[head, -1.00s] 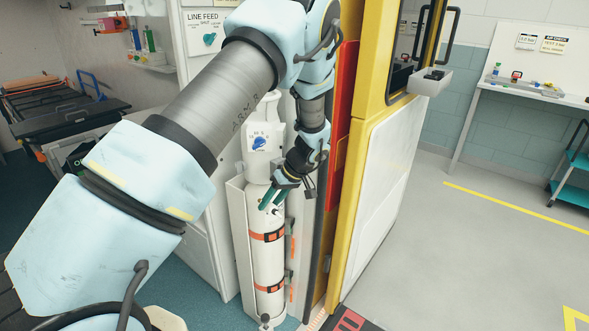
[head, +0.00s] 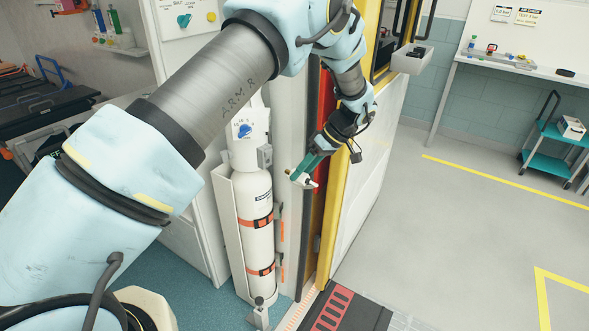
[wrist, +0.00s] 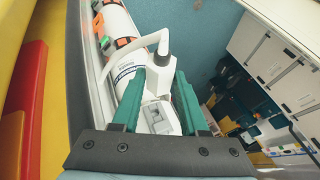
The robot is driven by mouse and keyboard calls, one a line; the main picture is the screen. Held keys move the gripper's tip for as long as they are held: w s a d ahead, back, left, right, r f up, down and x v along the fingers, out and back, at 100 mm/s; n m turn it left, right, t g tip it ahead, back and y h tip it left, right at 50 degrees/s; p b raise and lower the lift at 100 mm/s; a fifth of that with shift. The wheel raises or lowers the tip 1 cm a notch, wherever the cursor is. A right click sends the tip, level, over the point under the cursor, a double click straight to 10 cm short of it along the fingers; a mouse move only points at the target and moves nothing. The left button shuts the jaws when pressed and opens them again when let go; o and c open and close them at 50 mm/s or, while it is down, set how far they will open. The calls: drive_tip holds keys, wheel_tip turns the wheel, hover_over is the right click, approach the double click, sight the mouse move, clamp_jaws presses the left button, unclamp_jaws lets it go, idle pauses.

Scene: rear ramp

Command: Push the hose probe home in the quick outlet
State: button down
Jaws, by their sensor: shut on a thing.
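My gripper (head: 303,174) has green fingers closed on a small white piece (head: 309,182), which I take to be the hose probe. It is held in the air, right of the white cylinder (head: 252,205) and apart from it. In the wrist view, a pale grey-and-white body (wrist: 160,117) with a curved white neck sits between the green fingers (wrist: 160,98).
The cylinder stands strapped in a white bracket (head: 226,225). A yellow door post (head: 352,195) with a red panel is close right of my gripper. Open grey floor (head: 440,230) lies right.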

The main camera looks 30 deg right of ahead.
drive_tip(key=shift+a, duration=0.1)
drive_tip(key=shift+w+a+b, duration=0.1)
drive_tip(key=shift+w+a, duration=0.25)
drive_tip(key=shift+w, duration=0.5)
drive_tip(key=shift+w+a+b, duration=0.15)
drive_tip(key=shift+w+a, duration=0.2)
drive_tip(key=shift+w, duration=0.55)
drive_tip(key=shift+w+a+b, duration=0.1)
drive_tip(key=shift+w+a, duration=0.25)
drive_tip(key=shift+w, duration=0.5)
drive_tip(key=shift+d+f+b, duration=0.1)
drive_tip(key=shift+b, duration=0.35)
drive_tip(key=shift+w+a+b, duration=0.15)
drive_tip(key=shift+w+a, duration=0.25)
drive_tip(key=shift+w, duration=0.45)
drive_tip(key=shift+w+a+b, duration=0.15)
drive_tip(key=shift+w+a, duration=0.2)
drive_tip(key=shift+w, duration=0.45)
drive_tip(key=shift+c, duration=1.8)
unclamp_jaws()
drive_tip(key=b+v, duration=0.1)
drive_tip(key=v, duration=0.4)
drive_tip(key=b+v, duration=0.1)
drive_tip(key=v, duration=0.5)
drive_tip(key=shift+s+a, duration=0.1)
drive_tip(key=shift+a, duration=0.15)
